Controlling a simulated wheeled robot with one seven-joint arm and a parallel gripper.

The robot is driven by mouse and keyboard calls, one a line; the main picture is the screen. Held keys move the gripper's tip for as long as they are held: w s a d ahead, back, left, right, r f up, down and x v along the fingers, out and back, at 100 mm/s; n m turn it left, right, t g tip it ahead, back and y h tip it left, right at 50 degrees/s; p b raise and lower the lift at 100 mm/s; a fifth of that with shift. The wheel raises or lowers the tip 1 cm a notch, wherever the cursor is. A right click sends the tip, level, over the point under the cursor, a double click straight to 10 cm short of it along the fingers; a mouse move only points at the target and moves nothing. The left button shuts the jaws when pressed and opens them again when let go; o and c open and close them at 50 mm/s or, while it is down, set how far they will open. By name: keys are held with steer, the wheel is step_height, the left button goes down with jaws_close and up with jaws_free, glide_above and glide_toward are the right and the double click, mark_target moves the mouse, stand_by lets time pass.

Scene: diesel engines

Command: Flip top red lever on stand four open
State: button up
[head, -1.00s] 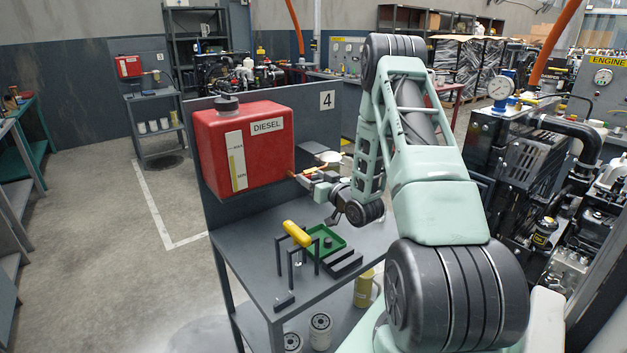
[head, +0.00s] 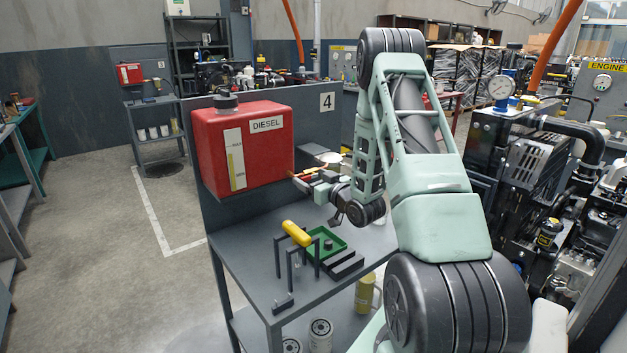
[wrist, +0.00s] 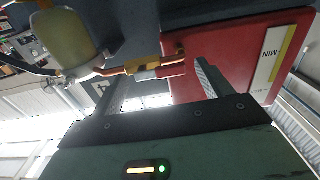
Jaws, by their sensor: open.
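Stand four carries a red diesel tank (head: 240,150) on its grey back panel, beside the number plate 4 (head: 327,101). A brass fuel line (head: 312,170) leaves the tank's lower right. My gripper (head: 306,180) is at this line, just right of the tank, and partly hides the valve there. In the wrist view my gripper (wrist: 161,72) has its two fingers apart. A short red and grey bar, seemingly the lever (wrist: 172,71), lies between the fingertips along the brass line (wrist: 140,65). I cannot tell whether either finger touches it. The tank (wrist: 225,55) fills the wrist view's upper right.
A pale filter bowl (wrist: 82,38) hangs left of the fingers in the wrist view. An engine (head: 530,170) stands right of my arm.

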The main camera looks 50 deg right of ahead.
steer(key=p+v, duration=0.3)
steer(key=v, duration=1.4)
steer(key=shift+s, duration=0.25)
